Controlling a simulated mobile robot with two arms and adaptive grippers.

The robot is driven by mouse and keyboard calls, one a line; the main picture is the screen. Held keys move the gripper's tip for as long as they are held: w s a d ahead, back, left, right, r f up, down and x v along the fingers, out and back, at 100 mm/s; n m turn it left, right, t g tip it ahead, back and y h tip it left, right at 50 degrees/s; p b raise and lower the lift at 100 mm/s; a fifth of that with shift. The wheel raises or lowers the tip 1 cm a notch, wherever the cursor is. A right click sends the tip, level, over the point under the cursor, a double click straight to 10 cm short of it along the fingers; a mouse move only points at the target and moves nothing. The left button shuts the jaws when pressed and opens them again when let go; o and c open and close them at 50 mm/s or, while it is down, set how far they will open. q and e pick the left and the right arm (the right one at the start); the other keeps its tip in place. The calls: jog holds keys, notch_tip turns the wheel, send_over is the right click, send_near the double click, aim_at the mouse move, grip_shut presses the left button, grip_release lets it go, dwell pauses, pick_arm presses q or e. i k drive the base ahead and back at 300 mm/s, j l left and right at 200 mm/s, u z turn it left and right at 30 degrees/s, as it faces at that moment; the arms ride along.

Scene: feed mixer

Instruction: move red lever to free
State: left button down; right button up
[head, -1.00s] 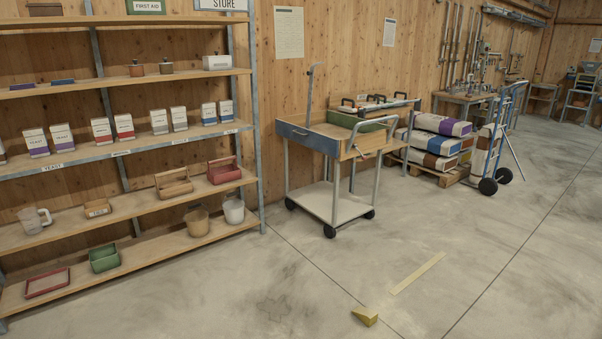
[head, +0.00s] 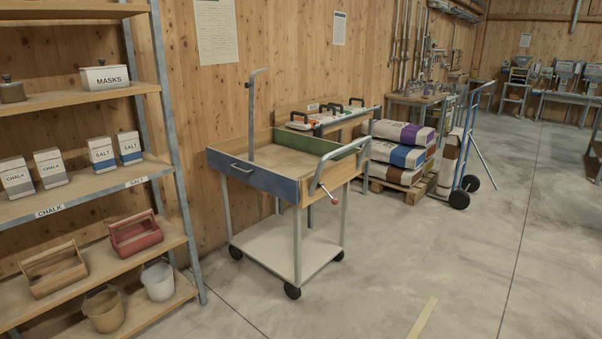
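A small red knob (head: 335,201) shows at the right end of the wheeled cart (head: 251,185), below its grey push handle; it looks like the red lever's end. The lever's arm and its setting are too small to make out. The cart has a blue drawer front, a wooden tray top with a green inner panel, an upright grey post and a pale lower shelf. Neither of my grippers shows in the head view.
A storage shelf (head: 100,204) with boxes, trugs and buckets stands at the left. Behind the cart, stacked sacks (head: 398,155) lie on a pallet beside a blue hand truck (head: 467,150). The concrete floor (head: 440,250) at the right front is clear, with a pale tape strip (head: 423,318).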

aim_at(335, 201)
jog(key=i+j+z, duration=0.2)
jog(key=i+z, duration=0.25)
jog(key=i+j+z, duration=1.05)
jog(key=j+z, duration=0.3)
jog(key=j, duration=0.3)
jog(key=i+j+z, duration=0.15)
jog(key=j, duration=0.15)
